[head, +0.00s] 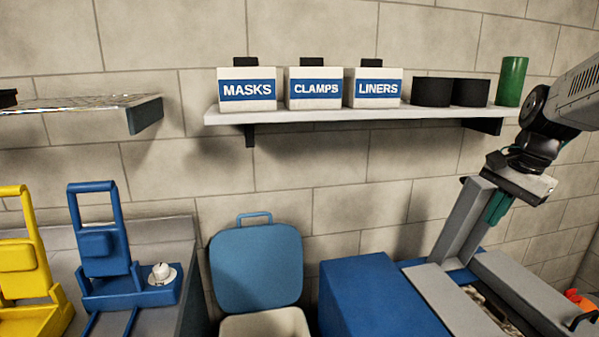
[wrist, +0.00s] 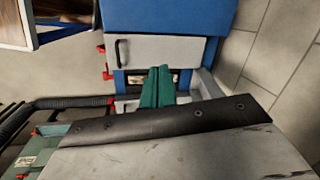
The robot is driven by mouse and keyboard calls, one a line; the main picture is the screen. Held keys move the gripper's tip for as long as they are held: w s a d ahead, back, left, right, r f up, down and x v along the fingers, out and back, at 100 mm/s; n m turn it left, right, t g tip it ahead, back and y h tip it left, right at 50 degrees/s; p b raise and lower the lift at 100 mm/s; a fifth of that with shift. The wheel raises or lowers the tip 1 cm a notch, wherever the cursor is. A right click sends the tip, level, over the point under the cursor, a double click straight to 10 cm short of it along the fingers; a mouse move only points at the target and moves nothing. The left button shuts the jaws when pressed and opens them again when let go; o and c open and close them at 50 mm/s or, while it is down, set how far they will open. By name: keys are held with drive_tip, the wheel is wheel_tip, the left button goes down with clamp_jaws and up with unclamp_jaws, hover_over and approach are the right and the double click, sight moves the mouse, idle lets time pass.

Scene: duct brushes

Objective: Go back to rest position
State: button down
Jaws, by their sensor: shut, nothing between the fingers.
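My gripper (head: 494,212) hangs at the right of the head view, in front of the wall and below the shelf's right end. Its green fingers point down, beside a grey upright panel (head: 462,222) of the blue cabinet. In the wrist view the gripper (wrist: 158,70) shows two green fingers side by side, closed together with nothing held between them. Whether the fingers touch the panel cannot be told.
The blue cabinet (head: 375,300) stands below my gripper, with an opening at its top. The wall shelf (head: 300,115) holds labelled boxes, black cylinders and a green cylinder (head: 511,82). A blue-lidded bin (head: 256,268) and blue and yellow stands (head: 100,235) are left.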

drive_tip(key=s+a+f+n+h, duration=0.1)
drive_tip(key=s+a+n, duration=0.5)
drive_tip(key=s, duration=0.6)
drive_tip(key=s+a+f+n, duration=0.3)
drive_tip(key=s+a+n, duration=0.3)
drive_tip(key=s, duration=0.7)
drive_tip(key=shift+h, duration=0.4)
drive_tip(key=shift+a, duration=0.2)
